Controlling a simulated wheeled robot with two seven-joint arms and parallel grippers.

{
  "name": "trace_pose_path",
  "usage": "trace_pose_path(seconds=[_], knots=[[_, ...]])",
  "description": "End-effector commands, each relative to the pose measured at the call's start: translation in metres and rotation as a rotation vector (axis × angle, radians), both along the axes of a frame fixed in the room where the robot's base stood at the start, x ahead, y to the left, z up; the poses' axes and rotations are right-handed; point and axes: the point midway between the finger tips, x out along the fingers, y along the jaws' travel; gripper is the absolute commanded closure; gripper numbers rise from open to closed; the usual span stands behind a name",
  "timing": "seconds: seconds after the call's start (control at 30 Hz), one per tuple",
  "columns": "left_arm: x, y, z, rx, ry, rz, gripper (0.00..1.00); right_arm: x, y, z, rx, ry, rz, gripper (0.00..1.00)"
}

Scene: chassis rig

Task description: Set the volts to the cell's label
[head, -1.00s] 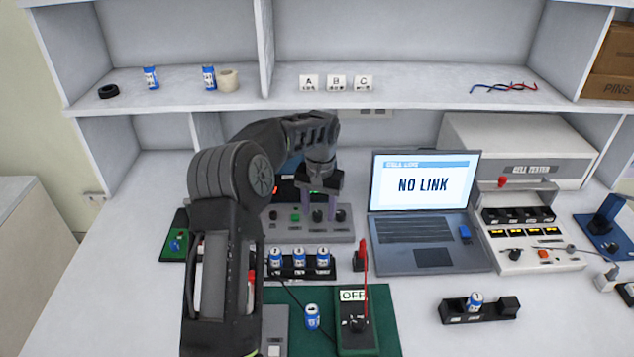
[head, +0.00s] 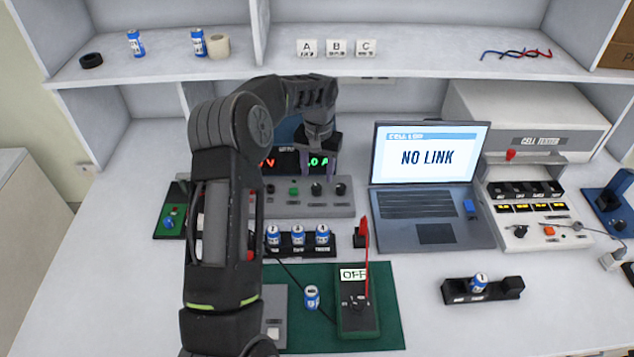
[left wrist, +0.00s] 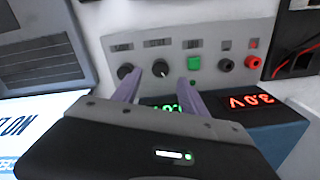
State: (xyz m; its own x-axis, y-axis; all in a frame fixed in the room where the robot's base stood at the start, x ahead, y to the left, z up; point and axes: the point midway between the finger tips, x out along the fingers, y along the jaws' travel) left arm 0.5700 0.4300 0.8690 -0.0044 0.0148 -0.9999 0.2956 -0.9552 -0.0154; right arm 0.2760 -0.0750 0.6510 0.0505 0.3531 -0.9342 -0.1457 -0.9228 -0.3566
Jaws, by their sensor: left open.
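The power supply (head: 285,208) stands at the back of the bench behind my left arm, with two black knobs, a green button and sockets on its front. My left gripper (head: 320,166) is open and empty in front of the displays, above the knobs. In the left wrist view the pointer knob (left wrist: 161,68) shows between the fingertips. Blue-white cells stand in a black rack (head: 300,251), and another cell (head: 312,297) stands on the green mat; their labels are unreadable.
A multimeter (head: 357,308) reading OFF, with a red probe, lies on the green mat (head: 388,335). A laptop (head: 433,190) shows NO LINK. A black holder (head: 500,289) with one cell is at right, below the cell tester (head: 530,225). The front right bench is clear.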

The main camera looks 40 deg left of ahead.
Motion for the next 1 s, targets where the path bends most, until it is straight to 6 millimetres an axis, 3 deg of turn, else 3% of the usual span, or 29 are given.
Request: trace_pose_path(seconds=[0.3, 0.67, 1.0], knots=[[-0.001, 0.001, -0.045, -0.001, 0.002, 0.001, 0.5, -0.001, -0.001, 0.01, -0.002, 0.004, -0.001, 0.35], [0.0, 0.001, -0.053, 0.001, 0.0, 0.001, 0.5, -0.001, -0.001, 0.01, -0.003, 0.004, -0.001, 0.35], [0.0, 0.001, -0.053, 0.001, 0.0, 0.001, 0.77, -0.001, -0.001, 0.01, -0.003, 0.004, -0.001, 0.35]])
